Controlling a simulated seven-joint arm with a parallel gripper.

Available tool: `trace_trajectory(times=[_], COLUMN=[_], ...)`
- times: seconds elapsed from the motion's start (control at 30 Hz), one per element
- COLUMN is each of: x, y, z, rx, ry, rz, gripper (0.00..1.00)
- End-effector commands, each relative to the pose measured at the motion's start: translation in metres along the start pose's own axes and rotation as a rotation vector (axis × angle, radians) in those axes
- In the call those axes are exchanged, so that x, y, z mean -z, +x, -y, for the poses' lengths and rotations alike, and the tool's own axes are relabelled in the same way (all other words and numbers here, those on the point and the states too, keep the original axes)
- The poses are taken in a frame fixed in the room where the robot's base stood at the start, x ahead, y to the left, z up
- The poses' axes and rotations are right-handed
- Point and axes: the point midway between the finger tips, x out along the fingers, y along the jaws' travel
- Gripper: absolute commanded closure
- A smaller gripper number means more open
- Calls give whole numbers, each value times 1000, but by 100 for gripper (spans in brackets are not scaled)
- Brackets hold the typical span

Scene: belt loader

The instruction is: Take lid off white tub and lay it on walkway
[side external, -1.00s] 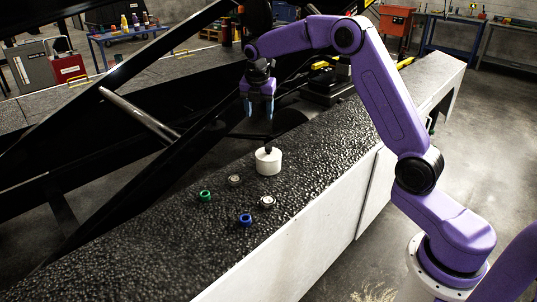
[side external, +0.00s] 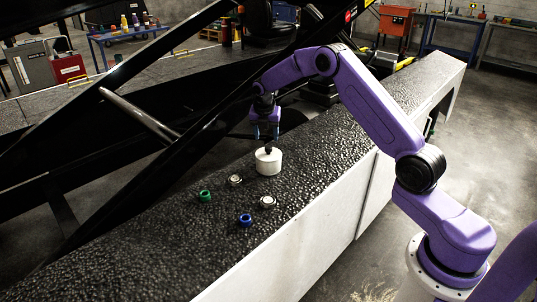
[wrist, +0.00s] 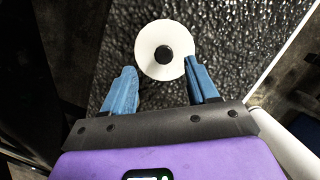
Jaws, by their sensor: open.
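The white tub (side external: 268,165) stands upright on the dark, rough walkway (side external: 170,225). Its white lid (wrist: 147,58) is on top, with a black knob (wrist: 163,54) at the centre. My gripper (side external: 265,137) is above the tub, its blue fingertips close to the height of the knob in the side view. In the wrist view my gripper (wrist: 160,76) has its two blue fingers spread apart, with nothing between them. The lid lies just beyond the fingertips there, the right tip overlapping its edge. I cannot tell the exact gap to the knob.
A green ring (side external: 205,195), a blue ring (side external: 245,220) and two pale metallic rings (side external: 235,180) (side external: 267,202) lie on the walkway near the tub. Black loader beams (side external: 150,118) run along the far side. The near walkway stretch is bare.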

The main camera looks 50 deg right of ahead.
Motion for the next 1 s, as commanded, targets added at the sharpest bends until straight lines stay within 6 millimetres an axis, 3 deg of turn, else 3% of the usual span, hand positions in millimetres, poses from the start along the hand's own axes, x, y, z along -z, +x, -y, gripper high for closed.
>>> trace_trajectory(times=[0.17,0.5,0.83,1.0], x=[1,4,4,4], y=[10,52,57,57], z=[1,5,5,5], rx=[0,0,-1,-1], ry=[0,0,0,0], rz=[0,0,1,0], gripper=[41,41,41,96])
